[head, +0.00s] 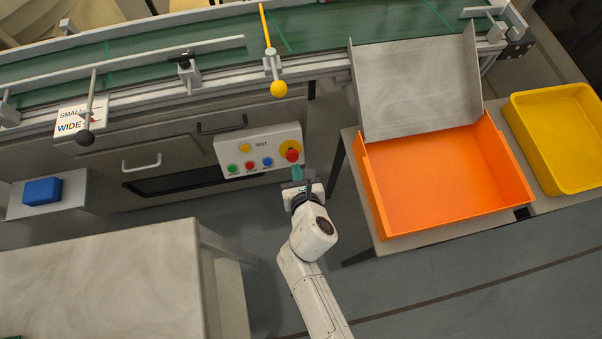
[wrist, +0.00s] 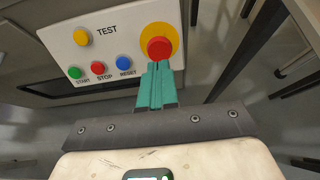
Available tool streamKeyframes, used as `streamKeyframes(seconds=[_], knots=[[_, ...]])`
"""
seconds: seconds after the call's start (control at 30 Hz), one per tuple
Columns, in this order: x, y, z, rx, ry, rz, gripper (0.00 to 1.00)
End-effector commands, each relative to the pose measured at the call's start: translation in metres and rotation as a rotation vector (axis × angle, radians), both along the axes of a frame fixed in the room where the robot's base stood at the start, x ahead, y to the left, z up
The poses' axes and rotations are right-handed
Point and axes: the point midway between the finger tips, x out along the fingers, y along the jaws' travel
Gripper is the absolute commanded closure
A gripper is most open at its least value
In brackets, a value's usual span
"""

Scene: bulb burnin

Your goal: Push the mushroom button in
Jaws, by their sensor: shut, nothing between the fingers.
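The red mushroom button (head: 292,155) sits on a yellow round plate at the right end of the white control panel (head: 232,149). In the wrist view the red button (wrist: 160,48) stands out in front of its yellow disc (wrist: 147,38). My gripper (head: 297,173) has teal fingers, shut together and empty. In the wrist view the fingertips (wrist: 157,66) are right at the lower edge of the button and overlap it slightly in the picture. I cannot tell whether they touch it.
The panel also carries green START (wrist: 74,72), red STOP (wrist: 98,68), blue RESET (wrist: 124,63) and a yellow button (wrist: 81,37). An orange bin (head: 440,185) stands right of my arm. A grey-topped table (head: 100,280) is at lower left. A conveyor (head: 140,70) runs behind.

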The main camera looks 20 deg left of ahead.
Motion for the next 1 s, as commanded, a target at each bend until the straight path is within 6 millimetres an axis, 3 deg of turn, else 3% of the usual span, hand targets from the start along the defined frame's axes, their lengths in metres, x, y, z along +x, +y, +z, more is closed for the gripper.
streamKeyframes(seconds=[0.1, 0.3, 0.77, 1.0], knots=[[0.014, 0.012, -0.014, 0.000, -0.001, 0.001, 1.00], [0.027, 0.021, -0.021, 0.000, 0.000, 0.000, 1.00], [0.031, 0.023, -0.022, 0.000, 0.000, 0.000, 1.00], [0.045, 0.033, -0.034, -0.001, 0.000, -0.001, 1.00]])
